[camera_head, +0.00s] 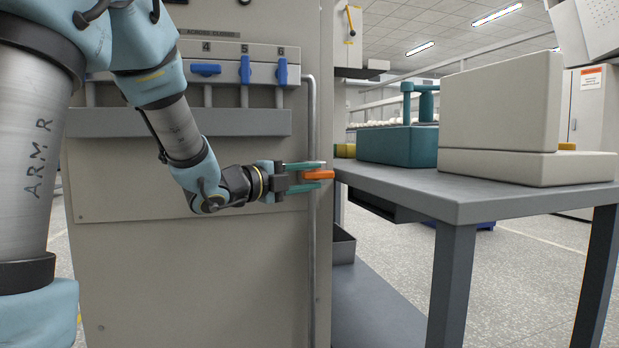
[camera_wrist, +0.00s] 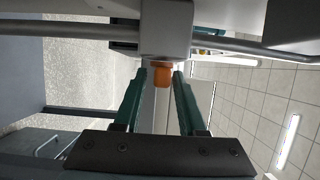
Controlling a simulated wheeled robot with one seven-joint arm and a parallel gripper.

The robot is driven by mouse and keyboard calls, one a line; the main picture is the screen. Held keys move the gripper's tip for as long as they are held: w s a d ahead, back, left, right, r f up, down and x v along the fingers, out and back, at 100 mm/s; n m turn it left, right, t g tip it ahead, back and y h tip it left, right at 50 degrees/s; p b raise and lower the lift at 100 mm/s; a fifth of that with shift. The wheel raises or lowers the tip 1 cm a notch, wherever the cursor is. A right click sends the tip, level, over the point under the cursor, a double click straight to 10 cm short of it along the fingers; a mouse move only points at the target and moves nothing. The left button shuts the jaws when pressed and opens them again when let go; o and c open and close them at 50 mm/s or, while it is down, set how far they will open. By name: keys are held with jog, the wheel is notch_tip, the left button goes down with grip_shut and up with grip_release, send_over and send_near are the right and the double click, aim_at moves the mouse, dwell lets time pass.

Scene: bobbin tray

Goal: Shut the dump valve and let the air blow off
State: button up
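An orange handle (camera_head: 318,175), likely the dump valve's, stands out near the vertical pipe on the right side of the beige cabinet. In the wrist view the orange part (camera_wrist: 162,76) shows below a pale block, between my fingertips. My gripper (camera_head: 308,176) has its two teal fingers apart, one above and one below the handle in the head view. In the wrist view the fingers (camera_wrist: 164,78) flank the orange part, with a narrow gap at least on the right. Contact is hard to tell.
Blue handles (camera_head: 245,69) on the cabinet panel are numbered 4, 5 and 6; 4 lies across, 5 and 6 point upright. A grey table (camera_head: 480,194) with a teal box (camera_head: 395,146) and beige blocks (camera_head: 500,110) stands close to the right of my gripper. A grey pipe (camera_head: 311,240) runs down the cabinet.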

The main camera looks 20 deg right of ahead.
jog(key=shift+o, duration=0.7)
jog(key=p+v, duration=0.1)
jog(key=v, duration=1)
jog(key=shift+p, duration=0.4)
